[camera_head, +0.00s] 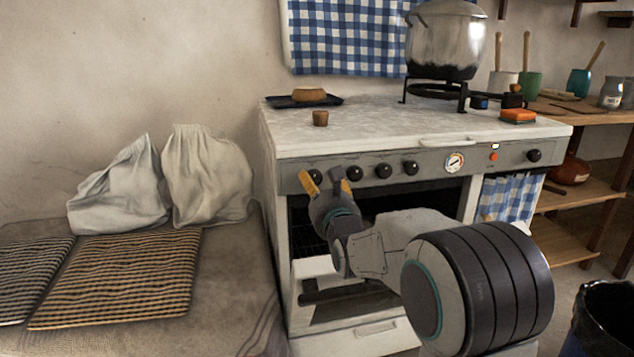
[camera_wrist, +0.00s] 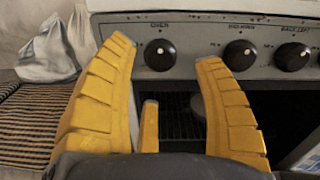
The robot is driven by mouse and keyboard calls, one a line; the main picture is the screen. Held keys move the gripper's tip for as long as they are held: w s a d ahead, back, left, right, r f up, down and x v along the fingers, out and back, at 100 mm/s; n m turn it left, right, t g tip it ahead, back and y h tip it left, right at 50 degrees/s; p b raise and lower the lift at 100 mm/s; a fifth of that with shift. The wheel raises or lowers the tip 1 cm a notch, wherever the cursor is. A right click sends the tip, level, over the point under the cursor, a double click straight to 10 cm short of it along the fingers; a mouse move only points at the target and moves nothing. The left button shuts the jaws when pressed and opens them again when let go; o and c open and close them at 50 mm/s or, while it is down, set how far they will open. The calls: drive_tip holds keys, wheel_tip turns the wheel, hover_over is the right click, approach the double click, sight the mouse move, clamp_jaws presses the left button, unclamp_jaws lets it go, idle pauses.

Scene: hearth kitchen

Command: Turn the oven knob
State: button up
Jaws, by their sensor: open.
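The oven knob (camera_wrist: 160,55) is round and black with a pale mark, under the label OVEN at the left end of the stove's grey panel. In the head view it is the leftmost knob (camera_head: 316,176), partly behind a yellow finger. My gripper (camera_head: 327,185) is open in front of the panel's left part. In the wrist view its yellow fingers (camera_wrist: 165,52) stand apart, with the oven knob between their tips in the picture. I see no contact; how far the tips are from the knob, I cannot tell.
More black knobs (camera_head: 383,170) sit to the right on the panel, with a dial (camera_head: 454,162). Below is the dark oven front with a rack (camera_wrist: 172,122). A pot (camera_head: 446,45) stands on a burner stand on the stovetop. White sacks (camera_head: 205,175) rest on the left bench.

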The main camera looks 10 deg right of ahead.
sight(315, 180)
drive_tip(key=shift+w+b, duration=0.3)
drive_tip(key=shift+w, duration=2)
drive_tip(key=shift+o, duration=0.2)
drive_tip(key=c, duration=1.2)
